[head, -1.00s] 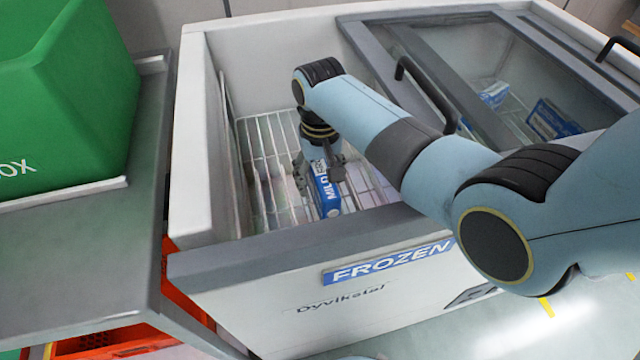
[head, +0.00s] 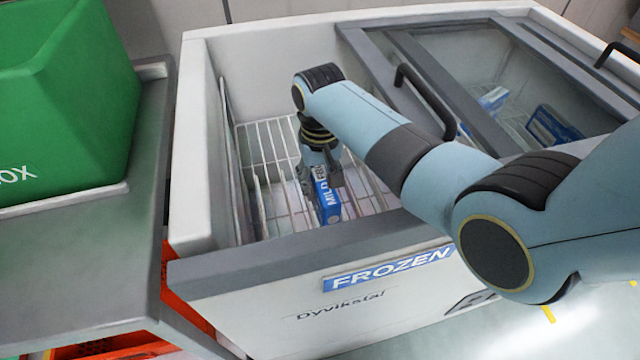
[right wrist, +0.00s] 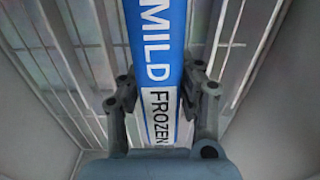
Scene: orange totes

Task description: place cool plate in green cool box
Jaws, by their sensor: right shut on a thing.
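The cool plate is a blue and white slab marked MILD FROZEN (head: 327,203), inside the open left part of the white freezer (head: 200,150). My right gripper (head: 322,178) reaches down into the freezer and is shut on the plate. In the right wrist view the fingers (right wrist: 158,95) press on both sides of the plate (right wrist: 157,50), near its FROZEN end. The green cool box (head: 70,100) stands at the left on a grey table, its inside mostly hidden. My left gripper is not in view.
The freezer has a wire rack (head: 268,145) and a high front rim (head: 290,250). A sliding glass lid (head: 460,70) with a black handle covers its right part, with blue packs beneath. The grey table (head: 90,260) has free room in front of the box. Orange totes (head: 130,345) stand below.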

